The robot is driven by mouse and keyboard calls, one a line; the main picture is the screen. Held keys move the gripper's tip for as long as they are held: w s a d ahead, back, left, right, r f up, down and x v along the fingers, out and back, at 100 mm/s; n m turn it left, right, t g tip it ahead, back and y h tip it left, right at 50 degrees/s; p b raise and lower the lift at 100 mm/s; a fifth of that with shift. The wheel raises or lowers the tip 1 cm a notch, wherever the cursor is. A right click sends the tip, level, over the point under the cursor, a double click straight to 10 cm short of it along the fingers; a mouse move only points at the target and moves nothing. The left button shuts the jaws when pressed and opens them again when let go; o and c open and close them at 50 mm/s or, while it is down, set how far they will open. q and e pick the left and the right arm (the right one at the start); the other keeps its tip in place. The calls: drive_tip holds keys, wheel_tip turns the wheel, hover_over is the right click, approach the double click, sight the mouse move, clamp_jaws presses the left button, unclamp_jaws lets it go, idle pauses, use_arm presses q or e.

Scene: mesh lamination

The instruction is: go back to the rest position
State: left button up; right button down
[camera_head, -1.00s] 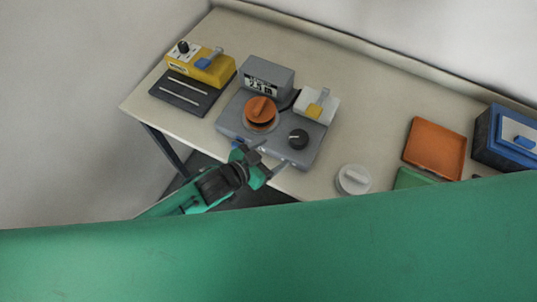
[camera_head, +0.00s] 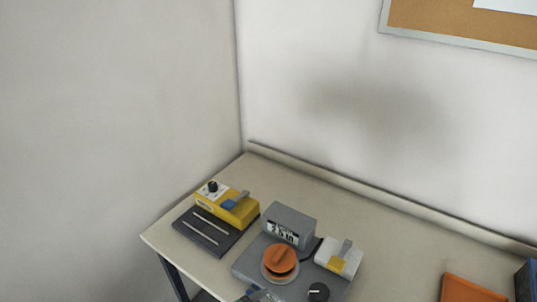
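Only a small tip of a green arm with a dark gripper part (camera_head: 258,296) shows at the bottom edge, in front of the grey machine. I cannot tell its finger opening, or for sure which arm it is. My other gripper is out of view. The grey machine (camera_head: 245,268) stands on the table (camera_head: 350,205) with a display box (camera_head: 290,224), an orange knobbed disc (camera_head: 280,262), a black knob (camera_head: 318,292) and a white block with a yellow patch (camera_head: 338,257).
A yellow device (camera_head: 228,205) with a dark plate (camera_head: 207,232) stands at the table's left end. An orange tray (camera_head: 470,290) and a dark blue box (camera_head: 527,282) are partly cut off at the lower right. A corkboard (camera_head: 460,22) hangs on the wall. The table's back strip is clear.

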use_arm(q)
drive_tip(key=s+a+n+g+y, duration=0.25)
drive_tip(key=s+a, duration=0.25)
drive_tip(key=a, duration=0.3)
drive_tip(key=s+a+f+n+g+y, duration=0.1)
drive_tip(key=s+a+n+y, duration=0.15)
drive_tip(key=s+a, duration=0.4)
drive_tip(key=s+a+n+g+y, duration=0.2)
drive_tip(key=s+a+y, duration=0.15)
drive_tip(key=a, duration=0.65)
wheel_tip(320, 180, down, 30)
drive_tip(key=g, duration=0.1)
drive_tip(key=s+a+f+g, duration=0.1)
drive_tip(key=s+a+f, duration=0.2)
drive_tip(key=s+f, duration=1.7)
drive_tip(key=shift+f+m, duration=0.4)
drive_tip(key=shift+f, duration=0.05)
